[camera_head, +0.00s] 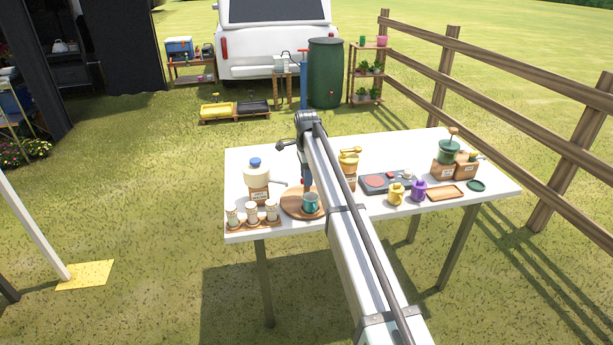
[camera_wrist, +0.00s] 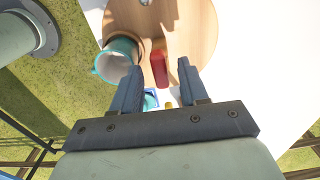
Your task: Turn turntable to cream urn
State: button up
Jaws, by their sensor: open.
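The round wooden turntable (camera_head: 289,206) lies on the white table's left half; it also shows in the wrist view (camera_wrist: 197,32). A teal mug (camera_head: 310,204) stands on its front part and shows at the turntable's edge in the wrist view (camera_wrist: 114,64). A red item (camera_wrist: 158,66) is beside the mug, between my fingertips in the picture. A cream vessel with a blue lid (camera_head: 257,174) stands on a labelled wooden base behind and left of the turntable; it looks like the cream urn. My gripper (camera_wrist: 159,72) is open, pointing down over the turntable. Contact cannot be told.
Small jars on a wooden rack (camera_head: 252,216) stand at the front left. A yellow-topped container (camera_head: 349,160), a grey hob-like tray (camera_head: 386,182), yellow (camera_head: 396,194) and purple (camera_head: 418,190) pots stand to the right.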

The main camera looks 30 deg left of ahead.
jog(key=shift+f, duration=0.1)
grip_shut()
dwell(0.4)
dwell(0.3)
